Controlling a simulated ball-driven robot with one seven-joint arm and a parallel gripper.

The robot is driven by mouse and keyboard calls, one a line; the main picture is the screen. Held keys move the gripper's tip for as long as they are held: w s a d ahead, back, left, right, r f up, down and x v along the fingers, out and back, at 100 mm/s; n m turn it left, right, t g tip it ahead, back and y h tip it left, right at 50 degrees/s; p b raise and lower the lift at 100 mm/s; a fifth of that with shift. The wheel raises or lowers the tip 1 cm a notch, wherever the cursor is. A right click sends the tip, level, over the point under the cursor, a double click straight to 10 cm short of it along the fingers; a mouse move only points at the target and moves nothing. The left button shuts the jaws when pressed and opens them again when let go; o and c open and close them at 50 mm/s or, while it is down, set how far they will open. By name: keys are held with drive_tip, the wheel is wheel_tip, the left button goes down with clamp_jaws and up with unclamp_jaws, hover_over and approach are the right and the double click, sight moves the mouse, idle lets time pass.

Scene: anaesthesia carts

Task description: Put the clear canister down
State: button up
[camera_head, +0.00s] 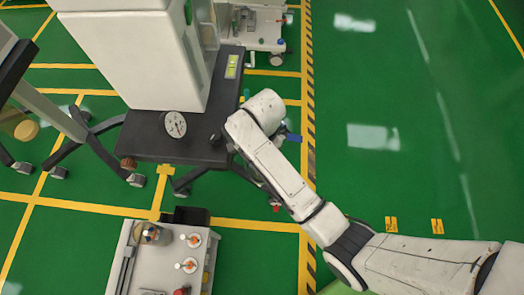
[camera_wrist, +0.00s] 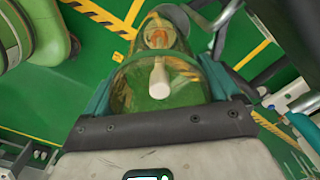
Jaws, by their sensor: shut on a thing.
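The clear canister (camera_wrist: 135,88) fills the upper middle of the wrist view. It is see-through, with a pale knob and an orange part showing on or inside it. My gripper (camera_wrist: 158,85) is shut on it, with a teal finger on each side. Green floor and yellow lines show behind it, so it appears held up off the floor. In the head view my arm covers the gripper, and I cannot make out the canister there.
A dark cart top (camera_head: 205,148) with a round gauge (camera_head: 175,124) and a tall white unit (camera_head: 140,55) stands left of my arm. A lower cart (camera_head: 137,262) holds several small items, including two white round pieces. Green floor at right is open.

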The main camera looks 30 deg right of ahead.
drive_tip(key=shift+w+d+f, duration=0.1)
drive_tip(key=shift+w+f, duration=0.2)
drive_tip(key=shift+f, duration=0.55)
drive_tip(key=shift+w+d+f, duration=0.1)
drive_tip(key=shift+w+f, duration=0.15)
drive_tip(key=shift+f, duration=0.55)
drive_tip(key=shift+w+f, duration=0.3)
drive_tip(key=shift+f, duration=0.7)
drive_tip(key=o, duration=1.4)
wheel_tip(320, 180, up, 12)
drive_tip(key=shift+s, duration=0.1)
drive_tip(key=s+d+n, duration=0.4)
drive_tip(key=s+n, duration=0.3)
drive_tip(key=s, duration=0.4)
drive_tip(key=s+d+f+n+t, duration=0.1)
drive_tip(key=s+d+n, duration=0.2)
drive_tip(key=s+n, duration=0.5)
drive_tip(key=s, duration=0.4)
drive_tip(key=shift+d+f+n, duration=0.3)
drive_tip(key=shift+d, duration=0.1)
